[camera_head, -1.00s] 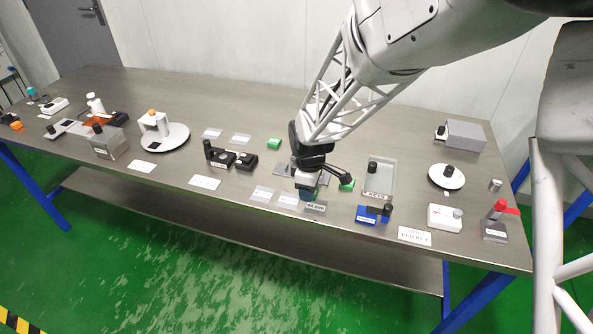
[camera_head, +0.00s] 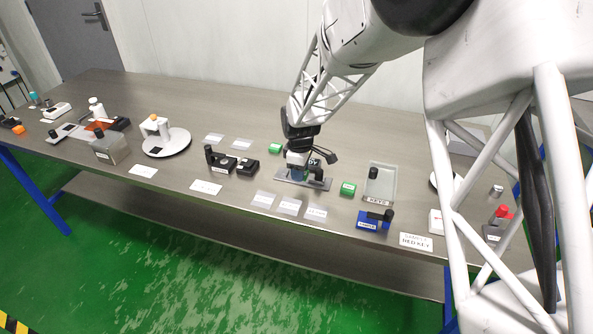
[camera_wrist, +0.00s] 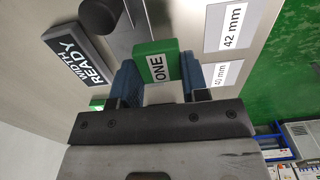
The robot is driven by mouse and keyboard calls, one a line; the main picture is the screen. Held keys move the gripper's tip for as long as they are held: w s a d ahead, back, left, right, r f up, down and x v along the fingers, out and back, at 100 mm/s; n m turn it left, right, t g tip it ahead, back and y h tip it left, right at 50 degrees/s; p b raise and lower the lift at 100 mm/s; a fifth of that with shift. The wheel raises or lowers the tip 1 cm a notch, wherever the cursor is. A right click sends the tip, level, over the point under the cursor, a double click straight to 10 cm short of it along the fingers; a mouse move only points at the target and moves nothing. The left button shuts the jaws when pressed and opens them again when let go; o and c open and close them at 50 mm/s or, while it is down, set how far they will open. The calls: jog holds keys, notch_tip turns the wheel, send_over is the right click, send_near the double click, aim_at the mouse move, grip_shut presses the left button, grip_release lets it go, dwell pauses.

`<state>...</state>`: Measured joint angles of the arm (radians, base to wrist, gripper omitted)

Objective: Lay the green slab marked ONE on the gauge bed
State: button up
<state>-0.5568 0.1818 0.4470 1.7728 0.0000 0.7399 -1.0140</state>
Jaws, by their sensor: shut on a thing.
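The green slab marked ONE (camera_wrist: 158,62) is between the blue fingers of my gripper (camera_wrist: 161,82) in the wrist view, its label facing the camera. The gripper is shut on it. In the head view my gripper (camera_head: 297,173) is low over the grey gauge bed (camera_head: 322,184), and the slab is hidden there. Bare metal of the bed (camera_wrist: 118,32) shows by the slab in the wrist view. I cannot tell whether the slab touches the bed. A dark sign reading WIDTH READY (camera_wrist: 80,55) is beside the bed.
Green blocks stand behind (camera_head: 275,148) and right (camera_head: 348,189) of the bed. White cards (camera_head: 289,206) lie in front, among them a 42 mm card (camera_wrist: 235,24). A KEYS tray (camera_head: 380,184) and a blue fixture (camera_head: 373,220) are to the right.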

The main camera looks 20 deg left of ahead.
jog(key=shift+w+a+f, duration=0.1)
jog(key=shift+w+a, duration=0.35)
jog(key=shift+w, duration=0.35)
jog(key=shift+w+a+f, duration=0.1)
jog(key=shift+w+a, duration=0.35)
jog(key=shift+w, duration=0.3)
jog(key=shift+w+a, duration=0.1)
jog(key=shift+w+a, duration=0.1)
jog(key=shift+w, duration=0.1)
jog(key=shift+f, duration=1.8)
jog(key=shift+f, duration=0.15)
jog(key=o, duration=0.9)
jog(key=shift+r, duration=0.2)
notch_tip(320, 180, up, 12)
